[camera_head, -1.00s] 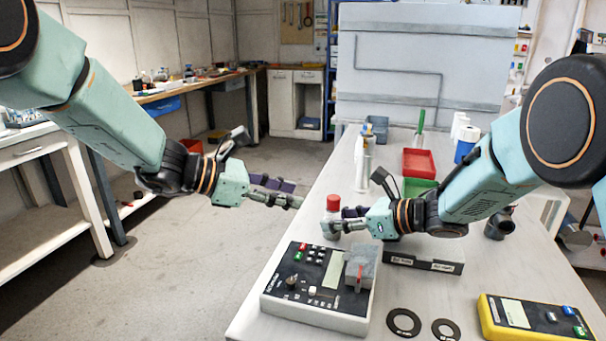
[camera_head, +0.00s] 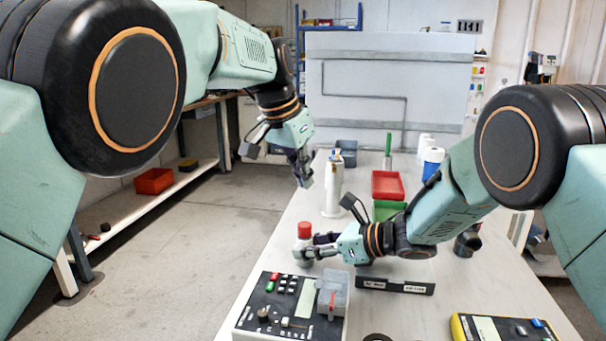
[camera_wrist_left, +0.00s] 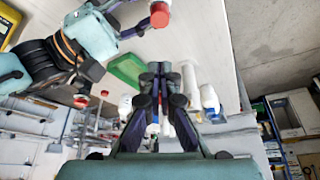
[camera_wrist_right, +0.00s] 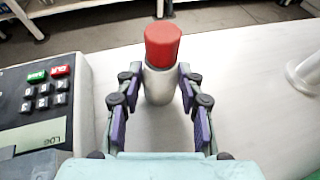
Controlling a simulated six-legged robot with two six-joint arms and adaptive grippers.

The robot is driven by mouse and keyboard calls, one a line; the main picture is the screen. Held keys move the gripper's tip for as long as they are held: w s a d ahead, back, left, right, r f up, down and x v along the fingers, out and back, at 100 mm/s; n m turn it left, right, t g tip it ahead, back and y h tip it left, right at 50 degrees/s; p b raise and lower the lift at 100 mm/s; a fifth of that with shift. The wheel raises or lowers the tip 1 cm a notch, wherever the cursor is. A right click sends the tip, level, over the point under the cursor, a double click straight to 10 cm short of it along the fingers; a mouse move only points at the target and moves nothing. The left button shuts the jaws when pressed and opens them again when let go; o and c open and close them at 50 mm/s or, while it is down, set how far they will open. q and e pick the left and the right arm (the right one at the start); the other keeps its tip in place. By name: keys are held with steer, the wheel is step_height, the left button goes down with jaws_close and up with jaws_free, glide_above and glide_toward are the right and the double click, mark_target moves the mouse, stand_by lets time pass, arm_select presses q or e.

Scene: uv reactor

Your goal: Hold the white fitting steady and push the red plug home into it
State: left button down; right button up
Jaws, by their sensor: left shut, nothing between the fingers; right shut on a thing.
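The white fitting (camera_head: 304,243) stands upright near the table's left edge, greyish in the right wrist view (camera_wrist_right: 157,88). The red plug (camera_head: 304,230) sits on its top, and it also shows in the right wrist view (camera_wrist_right: 162,44). How deep the plug sits cannot be told. My right gripper (camera_head: 307,253) is shut on the fitting's body, one finger each side, below the plug. My left gripper (camera_head: 304,182) is shut and empty, pointing down, higher and farther back than the fitting. In the left wrist view the plug (camera_wrist_left: 160,17) shows at the top, beyond my closed fingertips (camera_wrist_left: 160,68).
A tall white cylinder (camera_head: 333,200) stands close to my left gripper in the head view. A grey control box (camera_head: 250,320) lies in front of the fitting. Red (camera_head: 387,184) and green (camera_head: 388,209) bins stand behind my right arm. A yellow meter (camera_head: 462,328) is front right.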

mark_target(307, 223)
arm_select(q)
steer(key=shift+f, duration=3.25)
steer(key=shift+f, duration=0.9)
steer(key=shift+w+r, duration=0.1)
steer(key=shift+r, duration=3.5)
arm_select(e)
steer(key=o, duration=1.2)
steer(key=shift+o, duration=0.2)
